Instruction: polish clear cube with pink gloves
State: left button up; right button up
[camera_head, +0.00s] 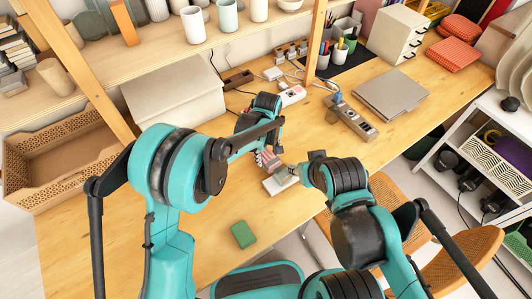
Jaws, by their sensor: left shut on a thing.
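My left arm reaches over the desk from the left, and its gripper (270,149) points down at the middle of the desk. It is shut on a small pink striped bundle (268,160), which looks like the pink gloves. Just below and right of it, a small greyish, see-through-looking block (281,173), likely the clear cube, rests on a pale flat block (279,186). The pink bundle is close beside the cube; I cannot tell if they touch. My right gripper (305,171) is at the cube's right side, mostly hidden by its own arm, and its fingers are unclear.
A green block (243,234) lies on the desk nearer me. A wooden box (65,163) and a beige box (175,98) stand at left. A power strip (352,119), a closed laptop (391,94) and cables lie behind and right. The front-left desk is clear.

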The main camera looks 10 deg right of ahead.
pick_arm(q)
jog(key=shift+s+d, duration=0.3)
jog(key=shift+s, duration=0.3)
dwell(1.3)
jog(key=shift+s+a, duration=0.25)
jog(key=shift+a, duration=0.3)
jog(key=shift+d, duration=0.1)
jog(key=shift+w+d, duration=0.25)
jog(key=shift+d, duration=0.3)
jog(key=shift+w+d, duration=0.2)
jog(key=shift+d, duration=0.3)
jog(key=shift+a+b, duration=0.15)
jog(key=shift+b, duration=0.15)
jog(key=shift+s+a, duration=0.6)
jog(key=shift+a, duration=0.35)
